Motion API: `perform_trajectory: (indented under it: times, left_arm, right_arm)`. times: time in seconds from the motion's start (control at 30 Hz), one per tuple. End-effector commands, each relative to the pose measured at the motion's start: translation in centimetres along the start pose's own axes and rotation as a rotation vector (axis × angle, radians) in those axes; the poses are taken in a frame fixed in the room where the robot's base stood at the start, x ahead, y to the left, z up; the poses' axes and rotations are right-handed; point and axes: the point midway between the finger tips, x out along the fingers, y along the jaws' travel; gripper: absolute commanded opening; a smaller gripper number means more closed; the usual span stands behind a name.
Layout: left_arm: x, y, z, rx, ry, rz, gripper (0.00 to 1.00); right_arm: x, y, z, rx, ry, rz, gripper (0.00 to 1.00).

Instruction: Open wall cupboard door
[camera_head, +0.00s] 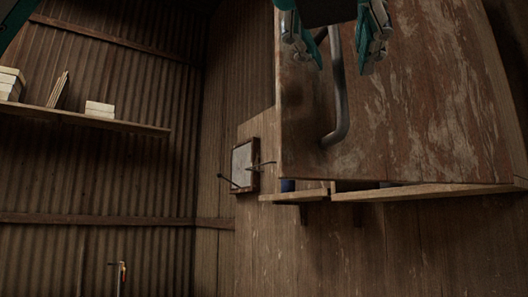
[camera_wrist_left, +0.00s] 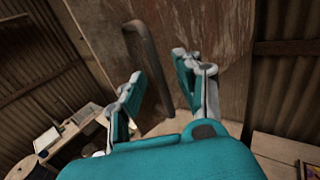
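The wall cupboard's wooden door (camera_head: 430,95) fills the upper right of the head view, with worn, pale streaks. It stands slightly ajar; a gap shows along its lower left edge. Its grey bar handle (camera_head: 341,95) is near the left edge and also shows in the wrist view (camera_wrist_left: 143,42). My left gripper (camera_head: 337,42) is open, its teal fingers apart on either side of the handle. In the wrist view the handle appears between the fingertips (camera_wrist_left: 160,70); contact cannot be told. My right gripper is not in view.
A wall shelf (camera_head: 85,119) holds pale blocks. A cluttered table (camera_wrist_left: 75,135) stands below.

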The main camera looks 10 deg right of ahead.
Motion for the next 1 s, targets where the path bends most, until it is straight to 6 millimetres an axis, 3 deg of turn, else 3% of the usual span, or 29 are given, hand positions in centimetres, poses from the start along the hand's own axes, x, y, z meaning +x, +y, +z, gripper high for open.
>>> perform_trajectory:
  times: [0.2, 0.43, 0.83, 1.0]
  left_arm:
    - [-5.0, -0.1, 0.1, 0.003, -0.006, -0.001, 0.34]
    - [-8.5, -0.2, 0.1, 0.002, -0.003, -0.001, 0.34]
    - [-9.5, -0.2, 0.0, 0.002, -0.002, -0.002, 0.34]
    - [-9.3, -0.2, 0.0, 0.0, 0.004, -0.007, 0.14]
  right_arm:
    - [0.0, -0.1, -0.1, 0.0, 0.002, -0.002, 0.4]
    - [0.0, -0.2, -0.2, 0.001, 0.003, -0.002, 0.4]
    - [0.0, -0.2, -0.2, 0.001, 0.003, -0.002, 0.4]
    - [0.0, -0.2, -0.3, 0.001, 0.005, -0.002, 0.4]
